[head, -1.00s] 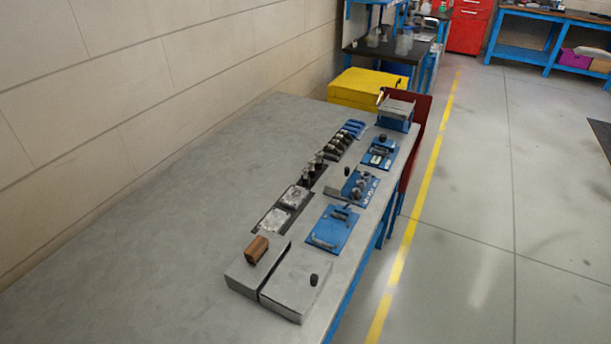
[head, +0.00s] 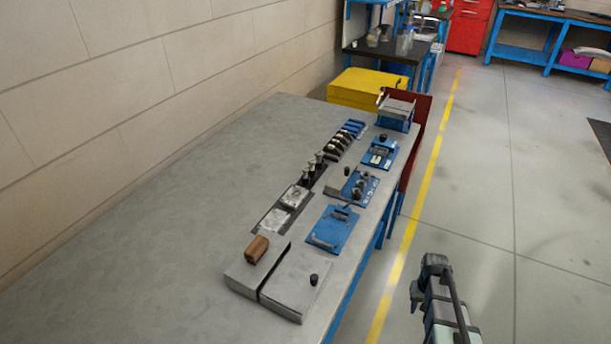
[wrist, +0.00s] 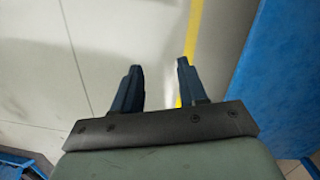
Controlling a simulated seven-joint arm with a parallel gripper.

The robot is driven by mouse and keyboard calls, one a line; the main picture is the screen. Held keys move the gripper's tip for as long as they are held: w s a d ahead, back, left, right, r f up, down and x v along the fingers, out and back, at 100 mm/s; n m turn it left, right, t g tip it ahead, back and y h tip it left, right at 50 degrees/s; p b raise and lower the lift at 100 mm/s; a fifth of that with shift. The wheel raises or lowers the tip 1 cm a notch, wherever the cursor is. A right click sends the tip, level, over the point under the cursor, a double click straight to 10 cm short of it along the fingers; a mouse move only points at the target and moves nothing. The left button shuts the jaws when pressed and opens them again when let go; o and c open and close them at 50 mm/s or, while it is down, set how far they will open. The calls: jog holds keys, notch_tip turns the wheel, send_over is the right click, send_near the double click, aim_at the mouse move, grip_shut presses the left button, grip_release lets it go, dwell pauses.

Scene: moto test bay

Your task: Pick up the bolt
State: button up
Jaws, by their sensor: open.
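Several small dark bolt-like pieces (head: 313,167) stand in a row in a dark strip along the middle of the grey bench; at this size I cannot tell which piece is the bolt. My gripper (wrist: 157,66) shows in the wrist view with two dark fingers spread apart and nothing between them. It is over the pale floor, off the bench. In the head view part of my arm shows at the lower right, beside the bench's right edge. No bolt shows in the wrist view.
The bench top (head: 160,220) is bare on its left. Blue plates with fittings (head: 333,230) line its right side. A grey block with a brown handle (head: 257,249) sits at the near end. A yellow box (head: 366,88) stands beyond the bench. A yellow line (head: 428,190) marks the floor.

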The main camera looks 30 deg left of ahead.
jog(key=w+a+r+n+t, duration=0.1)
jog(key=w+a+r+t, duration=0.1)
jog(key=w+a+r, duration=0.75)
jog(key=w+a+r+t+y, duration=0.1)
jog(key=w+a+r, duration=0.35)
jog(key=r, duration=0.95)
jog(key=w+a+r+n+t, duration=0.1)
jog(key=w+a+r+t, duration=0.1)
jog(key=w+a+r, duration=0.75)
notch_tip(320, 180, up, 15)
jog(key=n+g, duration=0.4)
jog(key=n, duration=0.3)
send_over(305, 169)
notch_tip(305, 169, down, 13)
jog(key=shift+w+f, duration=0.1)
jog(key=shift+c, duration=0.4)
grip_shut()
